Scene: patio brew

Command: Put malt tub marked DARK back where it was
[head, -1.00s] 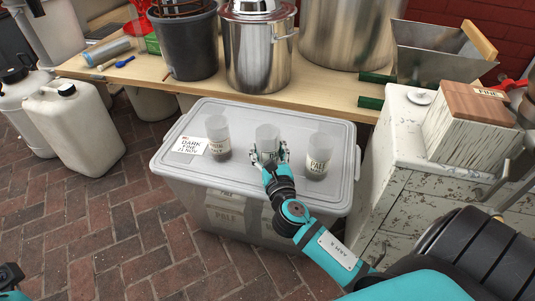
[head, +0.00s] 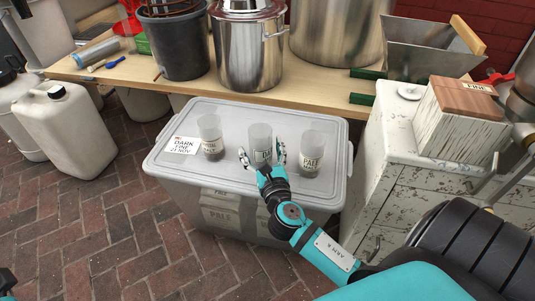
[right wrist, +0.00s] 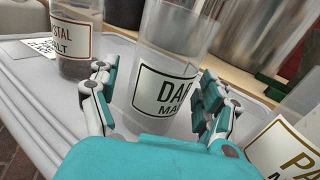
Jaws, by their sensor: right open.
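The malt tub marked DARK (head: 260,142) stands upright in the middle of the grey storage box's lid (head: 232,115). In the right wrist view the DARK tub (right wrist: 165,65) is clear plastic with a white label, partly cut off at the top. My right gripper (head: 263,160) is open at the near side of this tub, its fingers spread to either side; in the right wrist view the fingers (right wrist: 155,105) show gaps to the tub. The crystal malt tub (head: 210,138) stands to the left, the pale malt tub (head: 311,155) to the right. My left gripper does not show.
A card reading DARK FINE 21 NOV (head: 181,145) lies at the lid's left. Behind is a wooden bench (head: 150,78) with a steel pot (head: 248,50) and a black bucket (head: 180,45). A worn white cabinet (head: 395,160) stands at the right.

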